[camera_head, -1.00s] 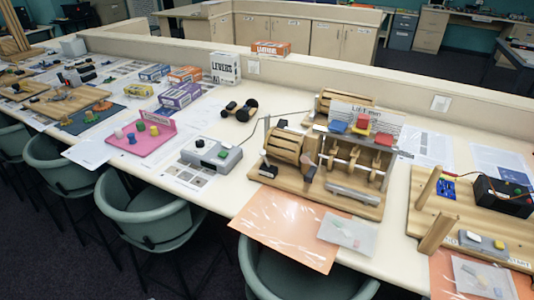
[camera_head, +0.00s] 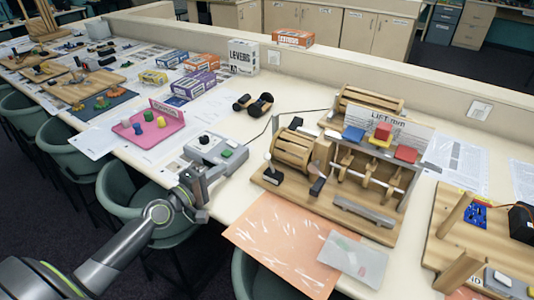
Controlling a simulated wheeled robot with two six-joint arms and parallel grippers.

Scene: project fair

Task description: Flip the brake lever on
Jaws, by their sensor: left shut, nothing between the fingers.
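A wooden drum machine (camera_head: 330,208) marked "Lift" stands on the long table, right of centre. At its front left is a small lever with a pale knob and dark base (camera_head: 271,175). A second dark lever (camera_head: 317,187) sits in front of the drum (camera_head: 293,151). I cannot tell for certain which is the brake lever. My left gripper (camera_head: 205,187) is shut and empty. It appears in front of the grey control box (camera_head: 216,149), left of the machine and apart from both levers. My right gripper is not in view.
An orange sheet (camera_head: 275,240) and a clear bag (camera_head: 352,260) lie before the machine. Another wooden kit (camera_head: 480,237) stands to the right. A pink tray (camera_head: 150,131) and black dumbbell-shaped wheels (camera_head: 253,104) lie to the left. Green chairs (camera_head: 115,185) line the front edge.

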